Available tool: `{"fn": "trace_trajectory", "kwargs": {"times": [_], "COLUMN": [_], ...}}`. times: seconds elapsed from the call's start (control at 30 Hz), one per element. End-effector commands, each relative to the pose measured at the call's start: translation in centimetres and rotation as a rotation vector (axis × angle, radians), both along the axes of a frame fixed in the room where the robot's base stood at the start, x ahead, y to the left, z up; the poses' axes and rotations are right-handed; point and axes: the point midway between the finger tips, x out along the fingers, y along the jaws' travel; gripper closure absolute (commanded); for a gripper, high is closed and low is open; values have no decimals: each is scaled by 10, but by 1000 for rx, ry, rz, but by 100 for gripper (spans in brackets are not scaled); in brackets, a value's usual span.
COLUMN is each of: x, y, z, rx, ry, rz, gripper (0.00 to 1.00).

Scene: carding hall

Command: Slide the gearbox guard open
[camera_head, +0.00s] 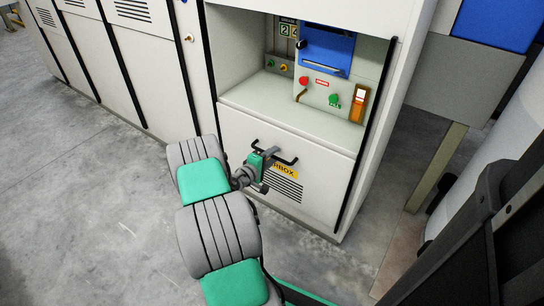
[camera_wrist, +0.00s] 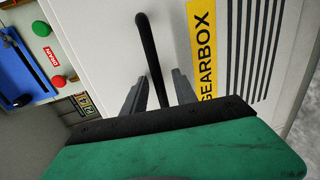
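The gearbox guard (camera_head: 325,177) is a white panel low on the machine front, with a yellow GEARBOX label (camera_head: 287,171) and black vent slots. It looks closed, flush with the cabinet. A black bar handle (camera_head: 290,162) is on its upper part; in the wrist view the handle (camera_wrist: 148,45) runs down between my fingers. My gripper (camera_head: 273,153) is at the handle, in front of the guard. In the wrist view my gripper (camera_wrist: 158,80) is open, its fingers on either side of the bar with gaps showing. The arm hides part of the label and handle.
Above the guard is a recessed shelf (camera_head: 255,97) with a control panel: red button (camera_head: 303,81), green button (camera_head: 334,100), orange switch (camera_head: 359,103) and blue flap (camera_head: 327,50). White cabinets (camera_head: 145,70) line the left. A post (camera_head: 437,165) stands right. Grey floor (camera_head: 90,200) is open at left.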

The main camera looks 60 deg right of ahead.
Motion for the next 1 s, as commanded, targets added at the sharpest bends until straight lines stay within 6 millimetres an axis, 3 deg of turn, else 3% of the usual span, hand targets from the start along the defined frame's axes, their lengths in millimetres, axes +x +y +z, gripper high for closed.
{"fn": "trace_trajectory", "kwargs": {"times": [0.27,0.6,0.7,1.0], "x": [1,12,13,12], "y": [3,64,74,76], "z": [3,17,17,16], "rx": [-1,0,0,-1], "ry": [0,2,0,-1], "rz": [1,5,3,1], "gripper": [66,66,66,66]}}
